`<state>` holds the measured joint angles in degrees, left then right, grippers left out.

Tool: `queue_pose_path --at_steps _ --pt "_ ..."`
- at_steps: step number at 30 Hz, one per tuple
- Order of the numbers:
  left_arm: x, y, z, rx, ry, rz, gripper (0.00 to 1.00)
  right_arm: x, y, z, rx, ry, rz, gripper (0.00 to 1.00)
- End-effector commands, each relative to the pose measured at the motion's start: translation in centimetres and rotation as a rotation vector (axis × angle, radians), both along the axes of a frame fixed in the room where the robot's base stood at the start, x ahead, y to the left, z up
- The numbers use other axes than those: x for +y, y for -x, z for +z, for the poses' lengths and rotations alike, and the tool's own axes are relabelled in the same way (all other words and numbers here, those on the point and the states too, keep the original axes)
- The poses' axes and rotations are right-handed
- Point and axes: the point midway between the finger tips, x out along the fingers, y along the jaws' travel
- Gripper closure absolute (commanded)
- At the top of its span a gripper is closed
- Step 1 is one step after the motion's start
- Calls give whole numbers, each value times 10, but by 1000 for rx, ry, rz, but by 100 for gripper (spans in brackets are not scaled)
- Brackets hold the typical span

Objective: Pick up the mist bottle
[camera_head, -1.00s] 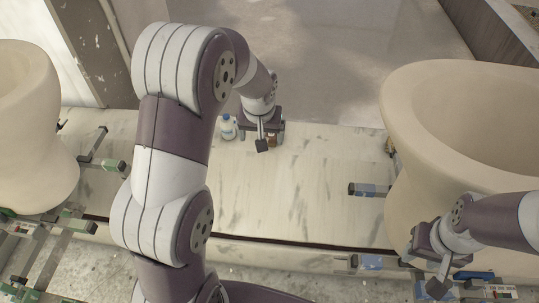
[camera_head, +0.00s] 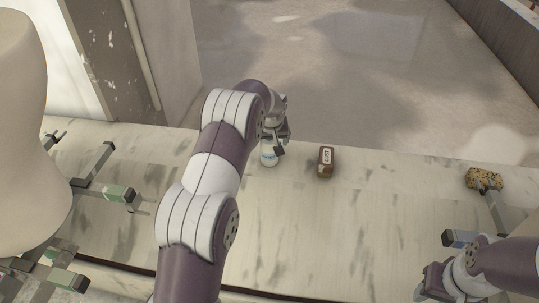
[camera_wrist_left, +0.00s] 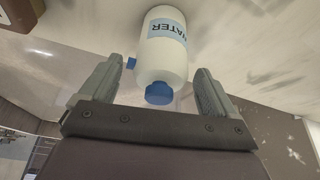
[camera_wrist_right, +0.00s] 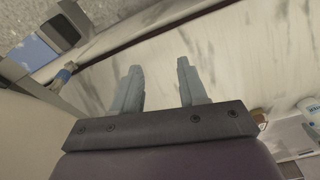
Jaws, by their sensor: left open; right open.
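The mist bottle (camera_head: 268,158), white with a pale blue "WATER" label, stands on the pale marbled ledge. In the left wrist view the bottle (camera_wrist_left: 168,45) shows its blue cap and a small blue part at its side. My left gripper (camera_head: 277,141) is open at the bottle and partly hides it. In the left wrist view the bottle lies between the two spread fingers of this gripper (camera_wrist_left: 159,68); I cannot tell whether they touch it. My right gripper (camera_wrist_right: 158,68) is open and empty, low at the right in the head view (camera_head: 434,286).
A brown labelled block (camera_head: 326,163) stands on the ledge (camera_head: 300,215) just right of the bottle. A speckled sponge-like block (camera_head: 483,179) lies farther right, near a bracket (camera_head: 460,238). A big cream vessel (camera_head: 30,130) and green-tipped brackets (camera_head: 118,193) stand at the left.

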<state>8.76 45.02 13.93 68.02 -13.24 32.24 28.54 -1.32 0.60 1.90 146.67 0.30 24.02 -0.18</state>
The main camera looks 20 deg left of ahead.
Motion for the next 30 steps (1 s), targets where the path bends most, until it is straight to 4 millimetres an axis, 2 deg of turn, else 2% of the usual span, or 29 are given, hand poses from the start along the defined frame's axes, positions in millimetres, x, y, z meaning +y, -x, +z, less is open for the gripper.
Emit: queue_pose_path --at_steps 1,3,10,11,15,16,25,30 --pt "2 -2 -20 2 0 1 10 0 0 -17 0 0 0 57" --pt "4 -6 -29 1 0 1 10 0 0 -20 1 0 0 57" --pt "5 -9 -29 0 0 0 10 0 0 -18 0 0 0 57" --pt "5 -9 -29 0 0 0 17 0 0 -18 0 0 0 57" --pt "5 -9 -29 1 0 0 62 0 0 -18 0 0 0 57" --pt "5 -9 -29 1 0 0 70 0 0 -18 0 0 0 57" --pt "5 -9 -26 0 0 0 71 0 0 -16 1 0 0 57" --pt "5 -9 -3 -2 -1 0 71 0 0 -1 1 0 0 57"
